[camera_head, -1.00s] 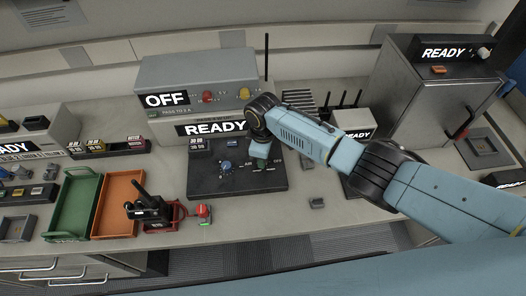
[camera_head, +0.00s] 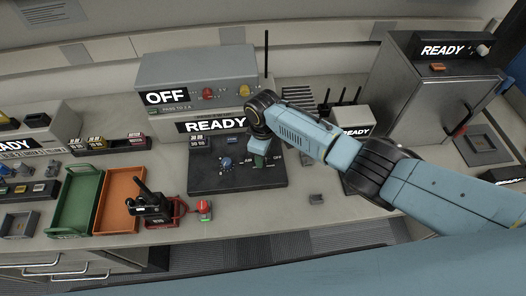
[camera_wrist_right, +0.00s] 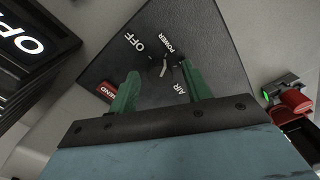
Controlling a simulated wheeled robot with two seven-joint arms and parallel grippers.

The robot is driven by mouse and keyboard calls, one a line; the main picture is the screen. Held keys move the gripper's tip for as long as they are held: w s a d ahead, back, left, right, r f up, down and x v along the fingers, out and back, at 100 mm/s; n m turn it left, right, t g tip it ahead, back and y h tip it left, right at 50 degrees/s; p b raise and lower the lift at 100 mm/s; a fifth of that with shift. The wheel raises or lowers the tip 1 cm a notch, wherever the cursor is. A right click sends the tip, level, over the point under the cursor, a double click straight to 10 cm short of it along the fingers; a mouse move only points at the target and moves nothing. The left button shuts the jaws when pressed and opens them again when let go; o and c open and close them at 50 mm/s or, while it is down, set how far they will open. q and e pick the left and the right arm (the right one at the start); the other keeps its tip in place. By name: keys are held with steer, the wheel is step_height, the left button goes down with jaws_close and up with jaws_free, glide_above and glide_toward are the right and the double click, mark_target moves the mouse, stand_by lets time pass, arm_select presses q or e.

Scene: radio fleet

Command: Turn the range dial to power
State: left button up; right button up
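The range dial (camera_wrist_right: 158,68) is a small dark knob with a pale mark. It sits on a dark panel (camera_wrist_right: 205,35) among the labels OFF, POWER and AIR. I cannot tell for sure which label the mark points to. My right gripper (camera_wrist_right: 160,82) has two green fingers spread apart, one on each side of the dial. Whether they touch it is unclear. In the head view, the right gripper (camera_head: 261,158) is over the right part of the panel (camera_head: 215,181) and hides the dial. My left gripper is not in view.
A blue knob (camera_head: 225,163) is on the panel's left part. A grey unit reading OFF (camera_head: 215,72) stands behind. A black handheld radio (camera_head: 150,207), an orange tray (camera_head: 104,216) and a green tray (camera_head: 54,218) are at left. A grey cabinet (camera_head: 440,95) is at right.

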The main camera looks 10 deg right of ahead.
steer(key=shift+r, duration=0.1)
step_height(320, 180, up, 13)
steer(key=p, duration=0.2)
stand_by(0.4)
stand_by(0.4)
